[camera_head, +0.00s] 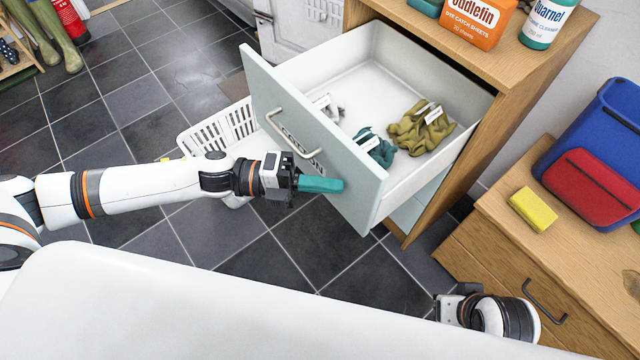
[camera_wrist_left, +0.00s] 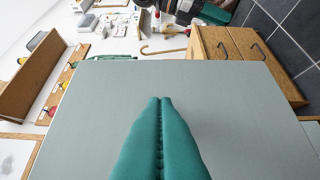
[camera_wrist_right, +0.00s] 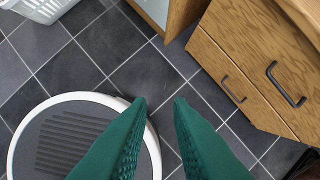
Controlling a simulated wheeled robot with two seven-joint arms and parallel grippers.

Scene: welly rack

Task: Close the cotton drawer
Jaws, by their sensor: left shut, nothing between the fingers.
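The drawer stands pulled open from the wooden cabinet, with a pale blue-grey front (camera_head: 345,185), a metal bar handle (camera_head: 283,135) and a dark label behind the handle that is hard to read. Inside lie an olive item (camera_head: 418,128), a teal item (camera_head: 375,148) and a greyish one, with white tags. My left gripper (camera_head: 340,185) is shut and empty, its teal fingertips at the lower right of the front's outer face, right of the handle. In the left wrist view the fingertips (camera_wrist_left: 163,99) point at the flat front; contact is unclear. My right gripper (camera_wrist_right: 160,102) is open and empty above the floor.
The wooden cabinet (camera_head: 500,95) carries an orange box (camera_head: 470,20) and a bottle. A white basket (camera_head: 222,128) stands on the tiles left of the drawer. At right, a low wooden unit (camera_head: 590,265) holds a yellow sponge (camera_head: 533,209) and a blue-red bag (camera_head: 600,150).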

